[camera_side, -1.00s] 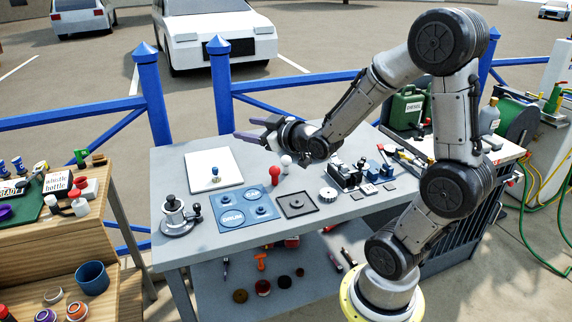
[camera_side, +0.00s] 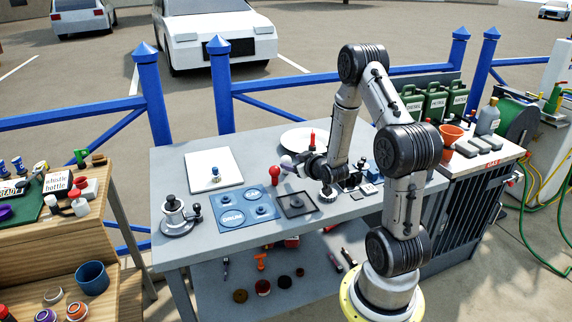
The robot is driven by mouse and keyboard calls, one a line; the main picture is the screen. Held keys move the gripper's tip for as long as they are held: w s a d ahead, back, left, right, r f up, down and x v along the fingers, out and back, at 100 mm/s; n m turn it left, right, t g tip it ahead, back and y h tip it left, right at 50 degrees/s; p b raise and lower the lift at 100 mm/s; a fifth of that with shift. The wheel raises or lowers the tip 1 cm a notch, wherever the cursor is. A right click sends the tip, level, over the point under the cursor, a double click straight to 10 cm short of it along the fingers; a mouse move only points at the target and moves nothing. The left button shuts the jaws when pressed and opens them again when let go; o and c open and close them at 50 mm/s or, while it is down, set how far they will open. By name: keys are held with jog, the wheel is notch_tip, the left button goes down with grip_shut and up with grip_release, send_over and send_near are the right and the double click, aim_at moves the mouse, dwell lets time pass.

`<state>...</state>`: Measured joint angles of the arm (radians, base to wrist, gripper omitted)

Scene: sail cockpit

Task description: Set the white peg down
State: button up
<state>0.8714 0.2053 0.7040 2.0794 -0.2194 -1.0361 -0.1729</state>
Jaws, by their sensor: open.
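The white peg (camera_side: 286,161) stands on the grey workbench, just behind and right of a red peg (camera_side: 274,175). My gripper (camera_side: 294,164) is low over the bench, right beside the white peg, with its fingers pointing left toward it. The jaws are open. The fingers partly cover the peg's right side, so I cannot tell whether it is between them or touching one.
A white board with a small blue-topped peg (camera_side: 216,174), a blue plate with round recesses (camera_side: 249,206) and a dark square plate (camera_side: 297,204) lie nearby. A white round dish (camera_side: 290,138) is behind my gripper.

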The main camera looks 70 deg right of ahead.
aim_at(288, 161)
jog(key=shift+x, duration=3.15)
jog(key=shift+s+f, duration=0.1)
jog(key=shift+f, duration=0.05)
jog(key=shift+c, duration=0.2)
grip_shut()
